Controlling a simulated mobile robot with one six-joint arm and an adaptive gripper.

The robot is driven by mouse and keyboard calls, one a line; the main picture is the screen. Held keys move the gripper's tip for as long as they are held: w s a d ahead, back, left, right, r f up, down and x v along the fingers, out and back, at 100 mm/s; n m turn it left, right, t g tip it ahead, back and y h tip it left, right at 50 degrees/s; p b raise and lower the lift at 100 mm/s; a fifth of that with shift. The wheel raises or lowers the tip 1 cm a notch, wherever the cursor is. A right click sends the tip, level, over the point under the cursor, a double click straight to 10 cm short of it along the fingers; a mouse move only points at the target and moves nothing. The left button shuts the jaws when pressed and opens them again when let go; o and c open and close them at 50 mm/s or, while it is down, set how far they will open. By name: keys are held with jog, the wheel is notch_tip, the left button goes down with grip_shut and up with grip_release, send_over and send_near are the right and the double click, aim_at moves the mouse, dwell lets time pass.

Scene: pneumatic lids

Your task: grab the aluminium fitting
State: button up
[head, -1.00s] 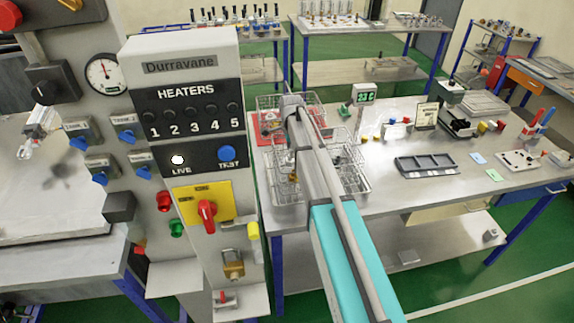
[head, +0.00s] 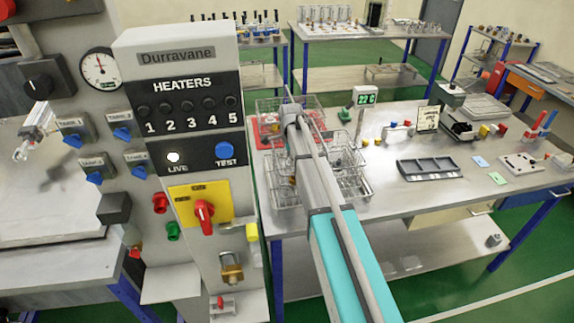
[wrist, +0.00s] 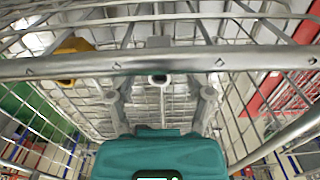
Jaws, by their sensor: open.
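My gripper (wrist: 160,96) shows in the wrist view with a teal body and two grey fingers spread apart. It is open, over or inside a wire basket (wrist: 240,63) whose rim crosses in front of the camera. A small silver piece with a dark hole (wrist: 158,79) shows between the fingers. I cannot tell whether it is the aluminium fitting or part of the basket. In the head view my arm reaches over the wire baskets (head: 350,182) on the bench, and the gripper's fingertips are hidden there. No aluminium fitting can be picked out clearly.
A brass-coloured piece (wrist: 72,62) lies left of my gripper in the wrist view. The heater panel (head: 180,75) stands close left of my arm. A display (head: 366,98), a dark tray (head: 430,168) and small coloured parts stand on the bench (head: 390,200) to the right.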

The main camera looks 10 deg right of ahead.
jog(key=shift+c, duration=0.3)
grip_shut()
notch_tip(320, 180, up, 10)
jog(key=p, duration=1)
dwell(0.9)
